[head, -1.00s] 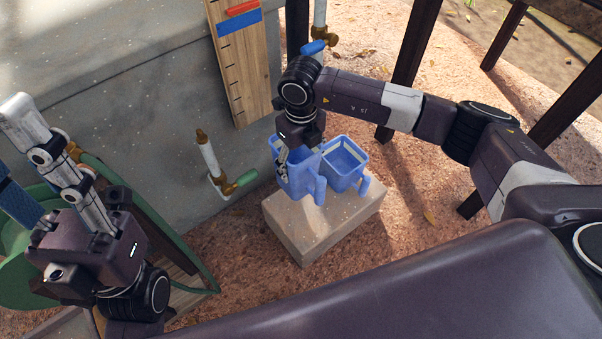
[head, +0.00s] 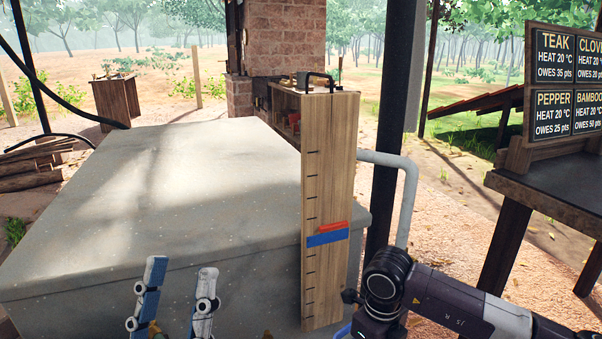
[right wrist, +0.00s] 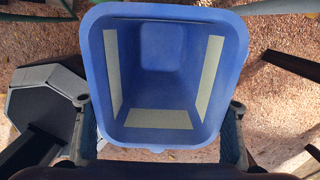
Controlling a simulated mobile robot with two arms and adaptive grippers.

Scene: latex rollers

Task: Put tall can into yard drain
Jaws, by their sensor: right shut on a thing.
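In the right wrist view a blue, square-mouthed can (right wrist: 160,144) with pale strips on its inner walls fills the middle. My right gripper (right wrist: 160,126) is shut on it, one finger against each side. I cannot tell from its inside whether it is the tall can. In the head view only the wrist of my right arm shows, at the bottom right of centre. My left gripper (head: 176,290) is at the bottom left in the head view, its two fingers well apart and empty, in front of the concrete block. I cannot make out the yard drain.
A large concrete block (head: 140,190) fills the left and middle. A wooden gauge board (head: 328,170) with red and blue markers stands at its right end. A dark post (head: 390,120) and pale pipe (head: 410,190) are behind my right wrist. A dark table (head: 560,185) stands right.

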